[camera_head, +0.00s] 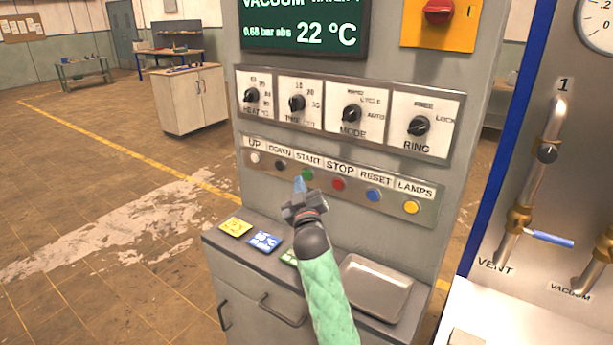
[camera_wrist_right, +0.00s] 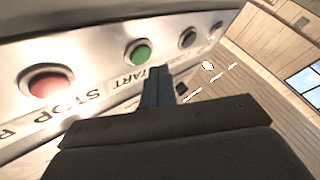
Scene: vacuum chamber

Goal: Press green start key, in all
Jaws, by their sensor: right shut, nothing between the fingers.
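The green START key (camera_head: 306,174) sits in the row of push keys on the grey control cabinet, between the black DOWN key (camera_head: 280,165) and the red STOP key (camera_head: 338,184). My right gripper (camera_head: 299,184) is shut and empty, its blue-grey fingertips just below and left of the green key. My left gripper is not in view.
A white UP key (camera_head: 255,158), blue RESET key (camera_head: 373,194) and yellow LAMPS key (camera_head: 411,207) share the row. Rotary knobs sit above. A ledge below holds a metal tray (camera_head: 376,287) and coloured cards (camera_head: 264,241). Pipes with valves stand at the right.

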